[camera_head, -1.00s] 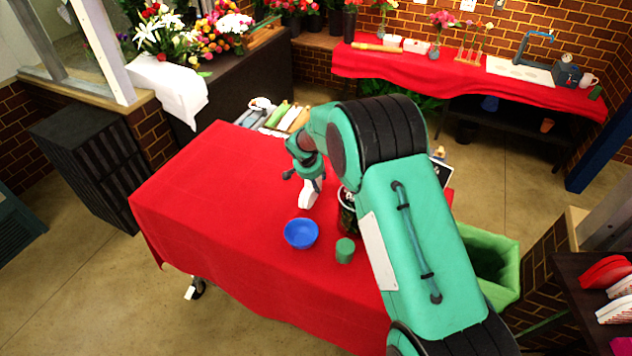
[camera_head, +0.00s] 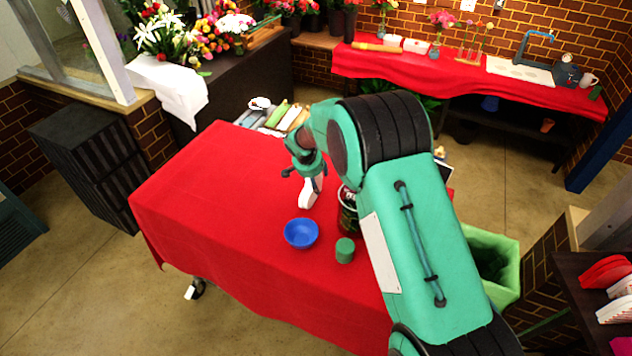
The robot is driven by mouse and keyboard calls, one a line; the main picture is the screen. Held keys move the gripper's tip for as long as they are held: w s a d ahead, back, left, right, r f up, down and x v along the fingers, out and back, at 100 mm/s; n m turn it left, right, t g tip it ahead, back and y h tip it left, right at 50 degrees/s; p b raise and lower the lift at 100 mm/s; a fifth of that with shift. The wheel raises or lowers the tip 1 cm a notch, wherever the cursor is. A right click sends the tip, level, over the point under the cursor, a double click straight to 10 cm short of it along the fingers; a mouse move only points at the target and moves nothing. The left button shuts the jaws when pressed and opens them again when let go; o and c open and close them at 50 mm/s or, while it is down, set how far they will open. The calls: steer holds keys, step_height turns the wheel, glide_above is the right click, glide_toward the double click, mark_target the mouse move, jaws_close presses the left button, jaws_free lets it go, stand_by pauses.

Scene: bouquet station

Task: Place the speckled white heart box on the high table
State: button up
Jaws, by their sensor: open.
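My gripper (camera_head: 303,172) is over the middle of the red-covered table (camera_head: 205,190), pointing down, its jaws open. A small white object (camera_head: 309,194) is right below and beside the fingers; my wrist partly covers it. I cannot tell its shape, or whether the fingers touch it. On the dark shelf at the right edge are a red heart-shaped box (camera_head: 605,273) and pale boxes (camera_head: 616,310), cut off by the frame. Another red-covered table (camera_head: 455,68) stands against the back brick wall. Which table is the high one is unclear.
A blue bowl (camera_head: 301,233), a green cylinder (camera_head: 345,250) and a dark pot (camera_head: 347,212) stand near my gripper. A green bin (camera_head: 500,250) is right of the table. The table's left half is clear. Flowers (camera_head: 165,35) crowd the back-left counter.

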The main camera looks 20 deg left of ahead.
steer(key=v, duration=1)
steer(key=shift+s+r+b, duration=0.2)
steer(key=shift+b, duration=0.15)
steer(key=shift+r, duration=0.1)
stand_by(0.5)
